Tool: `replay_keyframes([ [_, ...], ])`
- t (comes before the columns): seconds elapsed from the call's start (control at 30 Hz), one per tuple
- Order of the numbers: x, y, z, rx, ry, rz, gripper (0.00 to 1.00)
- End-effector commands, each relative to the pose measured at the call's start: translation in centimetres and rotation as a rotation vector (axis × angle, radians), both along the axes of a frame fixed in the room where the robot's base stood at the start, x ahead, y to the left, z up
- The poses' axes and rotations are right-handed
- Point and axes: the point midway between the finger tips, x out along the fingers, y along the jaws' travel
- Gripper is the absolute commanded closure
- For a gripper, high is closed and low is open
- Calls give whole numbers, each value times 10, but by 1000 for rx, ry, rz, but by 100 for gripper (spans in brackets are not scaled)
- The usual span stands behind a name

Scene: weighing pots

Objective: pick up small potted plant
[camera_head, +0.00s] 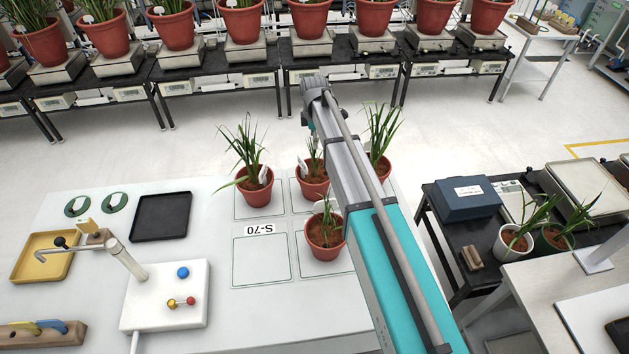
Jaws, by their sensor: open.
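Several terracotta pots with green leaves stand upright on the white table (205,238). One potted plant (255,190) is at the back left, with a white tag. Another potted plant (312,187) is beside it, partly behind my arm. A third potted plant (381,164) is at the right, its left side covered by my arm. A short-leaved potted plant (324,232) stands nearest. I cannot tell which one the task calls small. My gripper (313,134) hangs below the arm's far end, mostly hidden, above the middle back pot. It is open, and no pot is lifted.
A black tray (161,217), a yellow tray (28,262) and a white device (165,294) occupy the table's left. Large pots on scales line the back benches.

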Motion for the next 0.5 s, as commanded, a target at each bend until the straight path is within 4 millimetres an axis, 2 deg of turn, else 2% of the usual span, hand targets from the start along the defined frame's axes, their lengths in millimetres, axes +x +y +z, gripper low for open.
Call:
replay_keyframes([
  [0.5, 0, 0, -6, 0, 0, 2, 21],
])
